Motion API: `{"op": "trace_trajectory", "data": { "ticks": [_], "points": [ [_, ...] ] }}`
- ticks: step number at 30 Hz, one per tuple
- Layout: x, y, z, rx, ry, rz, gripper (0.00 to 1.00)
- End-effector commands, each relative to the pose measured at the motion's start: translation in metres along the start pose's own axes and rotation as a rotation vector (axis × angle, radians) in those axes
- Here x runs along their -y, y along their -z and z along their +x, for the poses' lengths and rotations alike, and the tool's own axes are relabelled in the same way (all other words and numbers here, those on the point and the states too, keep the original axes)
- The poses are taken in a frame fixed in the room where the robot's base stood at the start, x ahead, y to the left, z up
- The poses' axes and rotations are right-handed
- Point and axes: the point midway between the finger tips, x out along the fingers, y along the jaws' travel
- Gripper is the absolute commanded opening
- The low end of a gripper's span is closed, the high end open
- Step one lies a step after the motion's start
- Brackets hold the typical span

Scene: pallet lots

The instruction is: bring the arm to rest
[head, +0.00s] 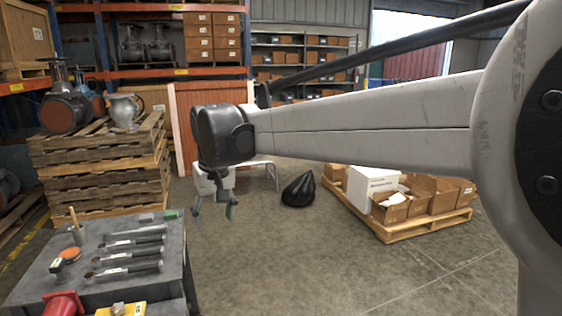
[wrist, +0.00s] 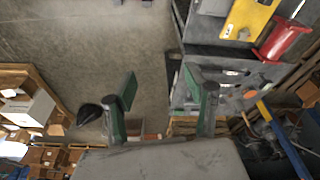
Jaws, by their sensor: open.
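My gripper (head: 214,213) hangs from the end of my arm near the middle left of the head view. It points down, with its fingers apart and nothing between them. It is in the air to the right of the grey workbench (head: 170,282). In the wrist view my gripper (wrist: 161,95) shows two green-padded fingers spread wide, with bare floor and the bench edge beyond them. My arm stretches across the head view from the right.
Tools lie on the bench, among them a torque wrench (head: 128,257). A pallet (head: 422,230) with cartons stands right. Stacked pallets (head: 100,175) with valves stand left. A black bag (head: 298,190) lies on the floor. Floor at front right is clear.

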Motion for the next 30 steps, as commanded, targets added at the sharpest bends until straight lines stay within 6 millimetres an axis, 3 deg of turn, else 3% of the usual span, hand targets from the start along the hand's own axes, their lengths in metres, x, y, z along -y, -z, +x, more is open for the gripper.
{"op": "trace_trajectory", "data": {
  "ticks": [1, 6, 15, 22, 30],
  "points": [
    [-0.016, -0.015, -0.011, -0.014, -0.006, 0.025, 0.49],
    [-0.059, -0.06, -0.037, -0.066, -0.026, 0.095, 0.49],
    [-0.116, -0.15, -0.069, -0.155, -0.07, 0.217, 0.49],
    [-0.144, -0.224, -0.078, -0.222, -0.11, 0.308, 0.49],
    [-0.164, -0.31, -0.073, -0.3, -0.165, 0.412, 0.49]
  ]
}}
